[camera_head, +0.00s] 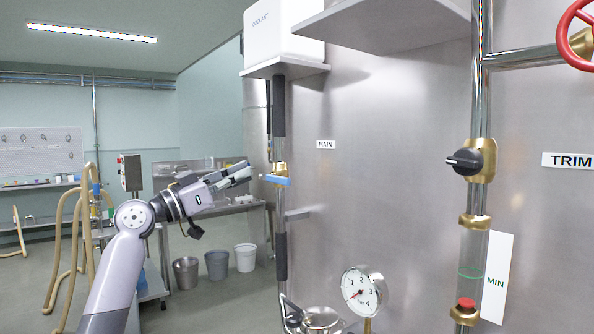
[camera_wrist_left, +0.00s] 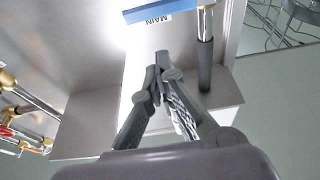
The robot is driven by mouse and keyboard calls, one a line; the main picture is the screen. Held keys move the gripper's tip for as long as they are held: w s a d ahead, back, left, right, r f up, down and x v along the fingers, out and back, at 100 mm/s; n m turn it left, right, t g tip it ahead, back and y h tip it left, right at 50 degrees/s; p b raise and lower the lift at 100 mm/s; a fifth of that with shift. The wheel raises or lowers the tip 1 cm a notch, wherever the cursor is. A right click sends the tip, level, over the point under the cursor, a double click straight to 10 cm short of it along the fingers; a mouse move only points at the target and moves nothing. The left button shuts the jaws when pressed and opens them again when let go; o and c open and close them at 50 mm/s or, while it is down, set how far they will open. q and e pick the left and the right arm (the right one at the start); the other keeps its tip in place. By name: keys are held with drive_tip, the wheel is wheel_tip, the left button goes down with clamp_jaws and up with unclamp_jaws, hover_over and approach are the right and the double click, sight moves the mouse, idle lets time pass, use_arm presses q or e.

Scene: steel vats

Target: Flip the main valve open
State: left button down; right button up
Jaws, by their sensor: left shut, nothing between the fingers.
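The main valve has a blue lever (camera_head: 275,180) on a brass body (camera_head: 281,169), set in a vertical pipe beside the MAIN label (camera_head: 326,144). The lever lies roughly level, across the pipe. My left gripper (camera_head: 249,171) is just left of the valve at about lever height, its fingers together and empty. In the left wrist view the blue lever (camera_wrist_left: 170,10) shows at the top edge, with the shut left fingertips (camera_wrist_left: 162,62) below it in the picture and apart from it. My right gripper is in neither view.
A white coolant box (camera_head: 284,35) on a bracket hangs above the valve. A pressure gauge (camera_head: 361,291) is lower right. A black-knobbed trim valve (camera_head: 471,160) and red handwheel (camera_head: 576,37) are farther right. The large steel vat wall (camera_head: 400,200) stands behind.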

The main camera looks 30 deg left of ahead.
use_arm(q)
drive_tip(key=s+r, duration=0.1)
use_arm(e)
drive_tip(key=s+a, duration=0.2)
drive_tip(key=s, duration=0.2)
use_arm(q)
wheel_tip(320, 180, up, 4)
drive_tip(key=p, duration=0.6)
hover_over(273, 179)
drive_tip(key=s+d, duration=0.1)
drive_tip(key=s, duration=0.2)
drive_tip(key=shift+t, duration=0.3)
wheel_tip(273, 179, down, 4)
drive_tip(key=shift+f+p, duration=0.2)
drive_tip(key=shift+p, duration=0.35)
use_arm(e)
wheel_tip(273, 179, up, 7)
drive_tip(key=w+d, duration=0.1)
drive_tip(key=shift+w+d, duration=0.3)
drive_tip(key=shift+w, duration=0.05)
use_arm(q)
drive_tip(key=shift+w+d, duration=0.1)
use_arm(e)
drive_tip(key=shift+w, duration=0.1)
